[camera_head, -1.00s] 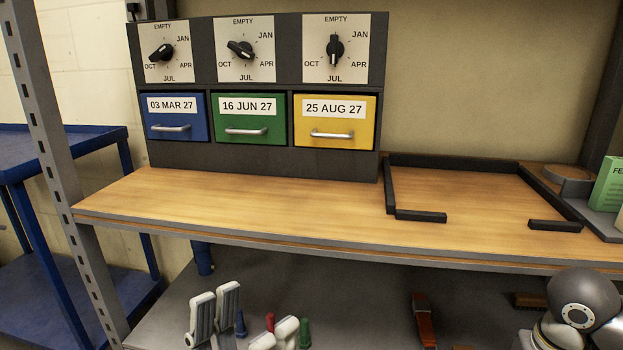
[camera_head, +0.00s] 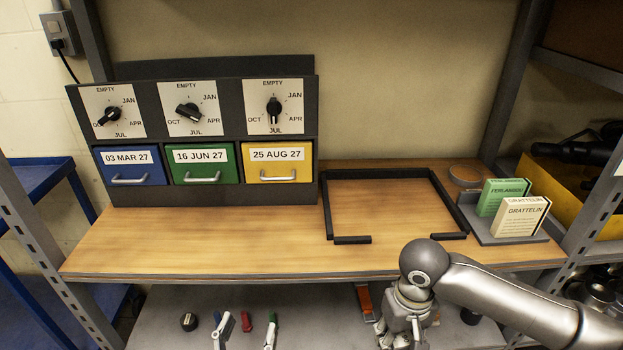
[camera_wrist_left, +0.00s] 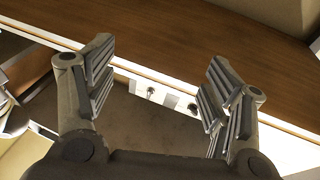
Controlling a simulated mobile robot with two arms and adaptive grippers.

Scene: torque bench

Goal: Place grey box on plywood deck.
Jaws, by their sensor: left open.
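The plywood deck (camera_head: 200,240) is the wooden worktop, its front left clear. No plainly grey box shows; a pale box marked GRATTELIN (camera_head: 519,218) stands beside a green box (camera_head: 497,199) on a grey holder (camera_head: 478,225) at the deck's right. My left gripper (camera_head: 246,332) shows only its fingertips below the deck's front edge. In the left wrist view my left gripper (camera_wrist_left: 160,90) is open and empty, with the deck's edge (camera_wrist_left: 200,40) beyond its fingers. My right gripper (camera_head: 400,325) hangs in front of the deck, its fingers unclear.
A dark cabinet (camera_head: 215,192) with blue, green and yellow drawers and three dials stands at the back left. A black frame (camera_head: 375,174), gapped at the front, lies on the deck around bare wood. A tape roll (camera_head: 466,175) lies near the holder. Tools lie on the lower shelf (camera_head: 320,310).

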